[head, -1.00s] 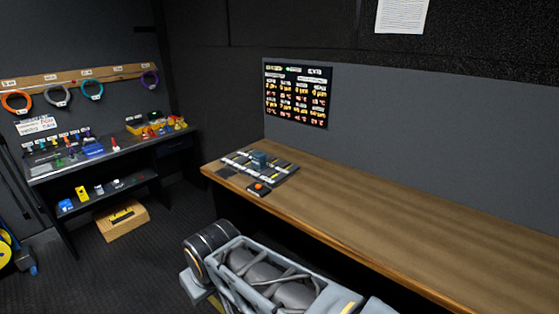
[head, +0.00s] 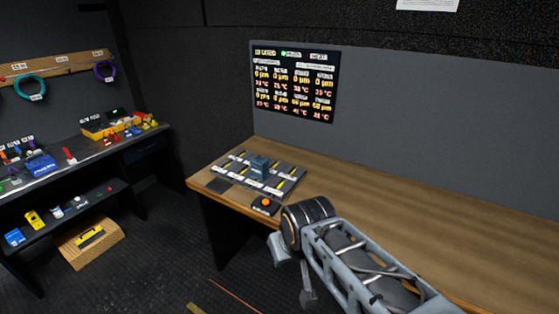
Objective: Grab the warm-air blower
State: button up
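I cannot tell for sure which thing is the warm-air blower. Small tools and devices are on the dark bench at the left, among them a blue item (head: 40,165), a yellow case (head: 103,128) and a red upright piece (head: 70,155). The shelf below holds a blue item (head: 15,237), a yellow one (head: 35,220) and a white one (head: 57,212). All are too small to identify. My arm reaches up from the lower right, in front of the wooden desk.
The wooden desk (head: 430,210) carries a dark slotted board (head: 225,187) with a blue-grey block (head: 259,166), and a black box with an orange button (head: 265,204). A wooden box (head: 92,243) stands on the floor under the left bench.

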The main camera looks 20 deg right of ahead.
aim_at(260, 166)
jog(key=u, duration=0.4)
jog(key=i, duration=1)
jog(key=u, duration=0.85)
